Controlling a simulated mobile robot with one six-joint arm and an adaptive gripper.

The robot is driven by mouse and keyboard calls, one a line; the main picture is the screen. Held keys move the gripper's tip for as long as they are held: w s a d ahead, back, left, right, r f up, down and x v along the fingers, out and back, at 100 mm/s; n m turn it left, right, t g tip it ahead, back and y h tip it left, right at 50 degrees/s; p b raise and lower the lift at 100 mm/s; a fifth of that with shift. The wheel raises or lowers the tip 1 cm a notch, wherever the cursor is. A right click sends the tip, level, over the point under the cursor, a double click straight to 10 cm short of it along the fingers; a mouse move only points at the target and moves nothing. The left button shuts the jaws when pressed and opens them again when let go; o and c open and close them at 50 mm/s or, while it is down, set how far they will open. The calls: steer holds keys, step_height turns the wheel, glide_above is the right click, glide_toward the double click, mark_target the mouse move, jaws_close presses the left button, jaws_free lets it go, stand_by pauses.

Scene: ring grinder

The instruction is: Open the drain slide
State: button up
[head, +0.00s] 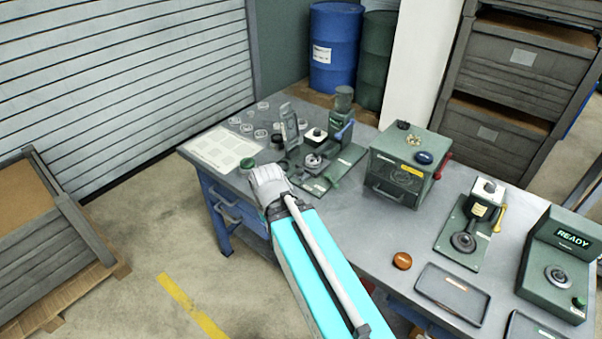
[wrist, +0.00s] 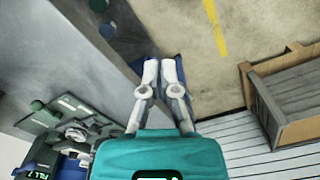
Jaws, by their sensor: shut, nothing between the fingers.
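The grinder (head: 312,150) stands on a green base plate (head: 345,168) on the left part of the bench. A small green knob (head: 326,182) shows at the front of the base plate. I cannot tell for sure which part is the drain slide. In the wrist view the green base plate (wrist: 48,117) and part of a lit display (wrist: 42,168) lie at the lower left. My gripper (wrist: 161,64) is shut and empty, its two fingertips side by side near the bench's front edge, apart from the grinder. In the head view my arm's end hides part of that edge.
A green drawer-like box (head: 400,165) stands right of the grinder, then another green fixture (head: 466,232) and a unit reading READY (head: 560,262). Small round parts (head: 262,106) and a white sheet (head: 222,148) lie at the left. Floor before the bench is open.

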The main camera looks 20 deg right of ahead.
steer(key=o, duration=0.4)
steer(key=shift+w+d, duration=0.2)
steer(key=shift+w, duration=0.15)
steer(key=o, duration=0.5)
steer(key=shift+n+t+y, duration=0.3)
steer(key=shift+n, duration=0.2)
steer(key=w+d, duration=0.2)
steer(key=w, duration=0.1)
steer(key=w+r+p, duration=0.1)
steer(key=shift+w+d+r, duration=0.1)
steer(key=shift+w+d, duration=0.25)
steer(key=shift+d, duration=0.05)
steer(key=n+t+y+p, duration=0.1)
steer(key=n+t+p, duration=0.2)
steer(key=n+p, duration=0.1)
glide_toward(300, 170)
steer(key=s+d+v, duration=0.1)
steer(key=v, duration=0.4)
steer(key=shift+w+a, duration=0.1)
steer(key=shift+w, duration=0.1)
steer(key=shift+f+b, duration=0.2)
steer(key=shift+b, duration=0.1)
steer(key=b+x, duration=0.8)
steer(key=x, duration=0.1)
steer(key=b+x, duration=0.4)
steer(key=shift+w+a+f, duration=0.15)
steer(key=shift+w+a, duration=0.15)
steer(key=shift+b, duration=0.3)
